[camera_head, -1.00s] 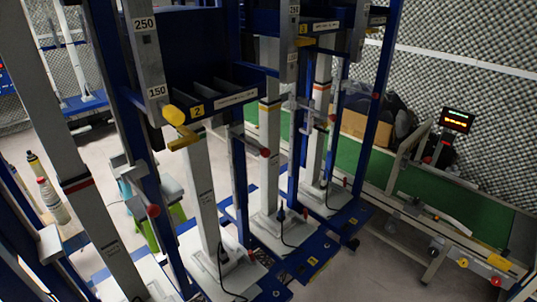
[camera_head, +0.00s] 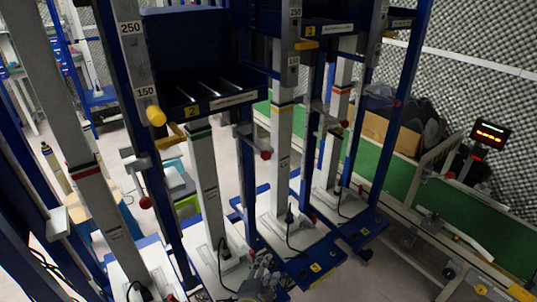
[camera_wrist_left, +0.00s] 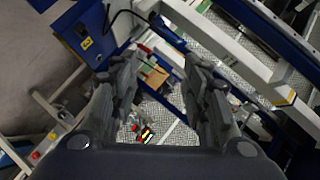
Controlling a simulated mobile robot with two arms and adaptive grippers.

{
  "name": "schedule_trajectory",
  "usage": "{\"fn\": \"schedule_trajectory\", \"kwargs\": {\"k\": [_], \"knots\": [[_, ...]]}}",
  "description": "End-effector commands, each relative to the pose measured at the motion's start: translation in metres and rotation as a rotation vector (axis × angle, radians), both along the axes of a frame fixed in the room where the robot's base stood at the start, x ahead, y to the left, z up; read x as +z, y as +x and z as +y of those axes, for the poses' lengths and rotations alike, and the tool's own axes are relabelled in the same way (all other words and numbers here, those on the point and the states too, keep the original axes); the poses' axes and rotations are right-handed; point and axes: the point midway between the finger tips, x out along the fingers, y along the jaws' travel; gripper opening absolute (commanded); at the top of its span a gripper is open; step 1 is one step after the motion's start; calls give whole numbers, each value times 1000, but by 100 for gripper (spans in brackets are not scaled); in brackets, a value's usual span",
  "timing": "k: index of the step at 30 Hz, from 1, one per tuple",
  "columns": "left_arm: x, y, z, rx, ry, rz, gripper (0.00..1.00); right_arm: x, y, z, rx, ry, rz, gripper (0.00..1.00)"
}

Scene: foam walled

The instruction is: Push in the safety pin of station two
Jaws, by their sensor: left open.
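Station two is a blue frame with a yellow "2" tag (camera_head: 192,111) on its dark tray and a pale grey column (camera_head: 207,185) below. A red-knobbed pin (camera_head: 266,155) sticks out of a metal bracket on the upright to the right of that column. Another red knob (camera_head: 145,202) is on the upright to its left. I cannot tell for sure which is the safety pin. My left gripper (camera_head: 258,284) shows partly at the bottom edge, low and in front of the stations. In the left wrist view its fingers (camera_wrist_left: 162,80) are apart with nothing held between them.
Similar stations stand on both sides. A blue base plate (camera_head: 315,267) with black cables lies low ahead. A green conveyor (camera_head: 480,230) and a lit red display (camera_head: 490,134) are at the right. Grey floor is open beside the conveyor.

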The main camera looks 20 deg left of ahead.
Motion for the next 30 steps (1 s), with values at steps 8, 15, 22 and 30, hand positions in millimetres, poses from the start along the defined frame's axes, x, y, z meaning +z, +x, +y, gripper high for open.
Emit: {"fn": "schedule_trajectory", "kwargs": {"k": [8,15,22,30], "knots": [[230,38,16,44,282,-418,42,4,0,-27,-5,-31,0,0],[297,32,26,90,373,-531,42,6,0,-29,-6,-34,2,0],[305,56,30,90,374,-536,42,13,-1,-19,-6,-23,3,0],[313,103,36,90,373,-533,42,22,-1,-11,-3,-13,3,0]]}}
